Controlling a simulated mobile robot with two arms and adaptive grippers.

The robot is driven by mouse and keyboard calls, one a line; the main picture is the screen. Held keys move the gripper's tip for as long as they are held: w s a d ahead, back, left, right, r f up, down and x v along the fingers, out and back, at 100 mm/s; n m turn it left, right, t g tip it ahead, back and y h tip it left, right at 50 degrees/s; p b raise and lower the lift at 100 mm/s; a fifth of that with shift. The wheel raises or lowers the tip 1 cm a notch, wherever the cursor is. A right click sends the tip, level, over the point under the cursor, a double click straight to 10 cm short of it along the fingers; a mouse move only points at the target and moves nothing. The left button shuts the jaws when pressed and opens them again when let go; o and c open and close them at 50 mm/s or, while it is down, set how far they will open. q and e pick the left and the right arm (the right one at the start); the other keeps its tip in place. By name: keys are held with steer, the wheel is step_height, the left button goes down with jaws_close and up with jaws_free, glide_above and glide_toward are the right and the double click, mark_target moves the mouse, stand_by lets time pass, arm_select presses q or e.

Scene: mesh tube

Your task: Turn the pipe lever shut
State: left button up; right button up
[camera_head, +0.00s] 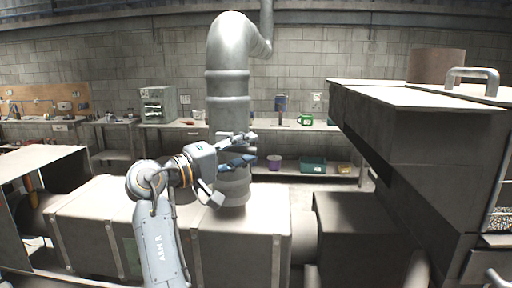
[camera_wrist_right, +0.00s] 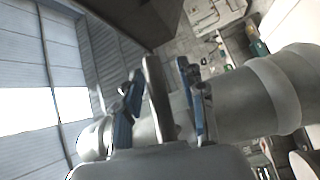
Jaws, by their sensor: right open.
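The large silver pipe (camera_head: 228,88) rises from a beige box-shaped duct and bends over at the top. It also crosses the right wrist view (camera_wrist_right: 235,100). My right gripper (camera_head: 250,148) is in front of the lower pipe in the head view. In the right wrist view its two blue-padded fingers (camera_wrist_right: 160,72) are open. A flat grey lever (camera_wrist_right: 157,100) stands between them, with a visible gap on the finger sides. In the head view I cannot pick the lever out behind the gripper. My left gripper is not in view.
The beige duct (camera_head: 255,245) runs below my arm. A large dark metal housing (camera_head: 420,140) fills the right side. A workbench (camera_head: 315,127) with tools and bins stands along the back wall. There is open air between the pipe and the housing.

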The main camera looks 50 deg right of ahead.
steer(key=shift+a+r, duration=0.15)
steer(key=shift+a, duration=0.25)
steer(key=shift+c, duration=0.2)
steer(key=shift+d, duration=0.1)
jaws_close()
steer(key=shift+r+n+h, duration=0.3)
steer(key=shift+n+h, duration=0.2)
steer(key=shift+h, duration=0.1)
steer(key=shift+o, duration=0.2)
jaws_free()
steer(key=shift+d, duration=0.1)
steer(key=a+f, duration=0.1)
steer(key=a, duration=0.6)
steer(key=shift+w+a, duration=0.2)
steer(key=shift+w, duration=0.1)
